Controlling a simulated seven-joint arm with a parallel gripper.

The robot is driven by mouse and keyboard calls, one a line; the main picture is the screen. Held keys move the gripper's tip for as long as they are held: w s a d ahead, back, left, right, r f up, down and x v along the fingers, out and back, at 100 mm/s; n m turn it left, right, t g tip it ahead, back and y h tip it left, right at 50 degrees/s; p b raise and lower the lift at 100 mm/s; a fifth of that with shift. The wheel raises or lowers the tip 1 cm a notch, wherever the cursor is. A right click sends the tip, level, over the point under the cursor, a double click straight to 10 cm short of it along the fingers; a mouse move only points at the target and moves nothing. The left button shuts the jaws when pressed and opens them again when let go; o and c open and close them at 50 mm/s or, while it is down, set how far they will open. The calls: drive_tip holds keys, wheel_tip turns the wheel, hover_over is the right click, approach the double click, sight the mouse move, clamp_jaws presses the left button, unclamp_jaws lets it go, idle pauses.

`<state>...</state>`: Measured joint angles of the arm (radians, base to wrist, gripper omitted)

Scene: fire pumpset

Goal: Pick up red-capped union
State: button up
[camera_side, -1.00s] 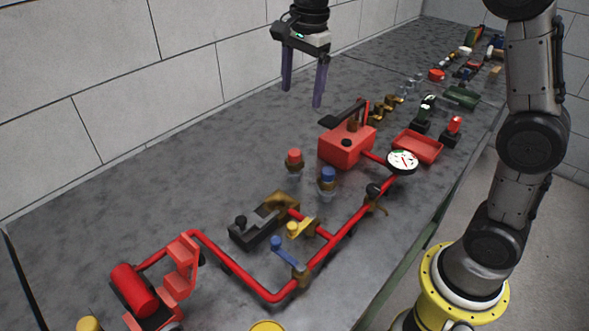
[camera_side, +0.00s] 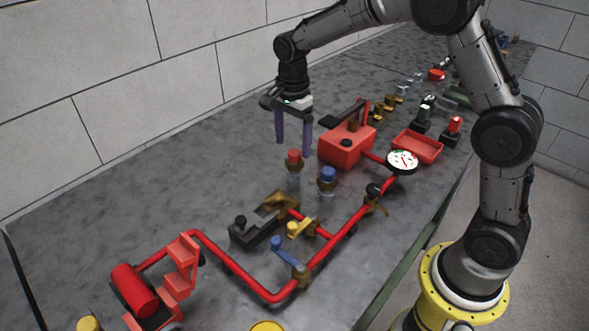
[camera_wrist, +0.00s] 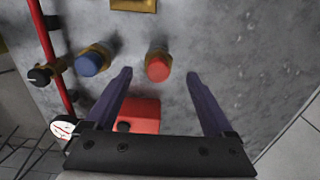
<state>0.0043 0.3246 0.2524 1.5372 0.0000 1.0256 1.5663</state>
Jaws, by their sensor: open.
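The red-capped union (camera_side: 294,161) stands upright on the grey bench, with a red top over a brass and pale body. In the wrist view its red cap (camera_wrist: 158,66) lies ahead of the fingertips, between their two lines. My gripper (camera_side: 293,147) is open, with two purple fingers pointing down. In the side view the fingertips are close to the height of the red cap, and seem to be just behind it. In the wrist view my gripper (camera_wrist: 158,74) has nothing between its fingers.
A red pump box (camera_side: 346,146) with a dark handle stands behind. Red piping (camera_side: 262,291) with valves and a gauge (camera_side: 402,162) runs in front. The bench to the left is clear.

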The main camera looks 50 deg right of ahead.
sight(294, 152)
wheel_tip(294, 152, down, 5)
drive_tip(key=shift+s+d+r, duration=0.1)
drive_tip(key=shift+s+d, duration=0.05)
clamp_jaws()
idle(0.4)
drive_tip(key=shift+r, duration=0.15)
